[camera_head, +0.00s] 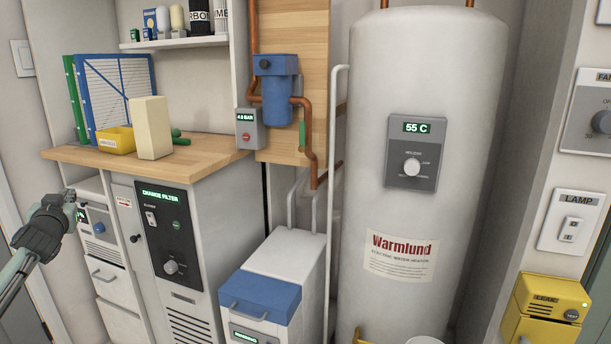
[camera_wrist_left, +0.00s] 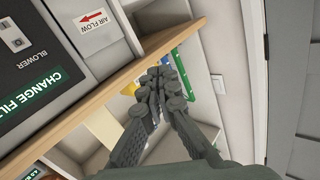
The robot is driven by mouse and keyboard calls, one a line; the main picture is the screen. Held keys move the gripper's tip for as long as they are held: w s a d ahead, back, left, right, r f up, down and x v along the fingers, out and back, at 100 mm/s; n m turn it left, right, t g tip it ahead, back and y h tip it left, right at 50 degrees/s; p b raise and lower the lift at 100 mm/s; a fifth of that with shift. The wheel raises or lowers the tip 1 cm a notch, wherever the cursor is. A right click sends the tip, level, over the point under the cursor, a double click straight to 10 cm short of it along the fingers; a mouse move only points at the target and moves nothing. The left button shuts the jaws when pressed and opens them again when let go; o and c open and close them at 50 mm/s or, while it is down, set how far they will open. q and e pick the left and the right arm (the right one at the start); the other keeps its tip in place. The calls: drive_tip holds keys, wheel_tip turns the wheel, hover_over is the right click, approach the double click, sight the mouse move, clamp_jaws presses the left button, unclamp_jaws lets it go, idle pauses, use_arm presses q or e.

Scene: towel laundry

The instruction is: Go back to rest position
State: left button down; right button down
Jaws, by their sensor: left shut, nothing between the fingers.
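My left gripper (camera_head: 70,200) is at the left edge of the head view, in front of the left end of the cabinet with the wooden top. Its dark fingers are shut with nothing between them. In the left wrist view the shut fingers (camera_wrist_left: 160,82) fill the middle of the picture, in front of the wooden top's edge as it appears there. I see no contact with the cabinet. My right gripper is in neither view.
The CHANGE FILTER panel (camera_head: 168,235) is below. A blue-lidded box (camera_head: 259,295) and large water heater (camera_head: 428,90) stand right; a yellow LEAK box (camera_head: 549,299) is far right.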

use_arm(q)
drive_tip(key=s+a+f+m+g, duration=0.2)
drive_tip(key=s+a+f+g, duration=0.3)
drive_tip(key=s+f+g, duration=0.45)
drive_tip(key=s+d+f+m+h, duration=0.1)
drive_tip(key=s+d+f, duration=0.1)
drive_tip(key=d+f, duration=0.55)
drive_tip(key=s+d+f+m+h, duration=0.15)
drive_tip(key=d+f, duration=0.35)
drive_tip(key=f, duration=0.6)
drive_tip(key=s+d+f+g+h, duration=0.1)
drive_tip(key=s+d+f+h, duration=0.1)
drive_tip(key=s+d+f, duration=1.2)
drive_tip(key=s+d+f+g+h, duration=0.1)
drive_tip(key=s+d+f, duration=0.2)
drive_tip(key=s, duration=0.5)
drive_tip(key=s+d+f+g+h, duration=0.1)
drive_tip(key=s+d+f, duration=0.2)
drive_tip(key=s+d, duration=0.3)
drive_tip(key=s, duration=0.3)
drive_tip(key=shift+s, duration=0.25)
drive_tip(key=shift+f, duration=0.1)
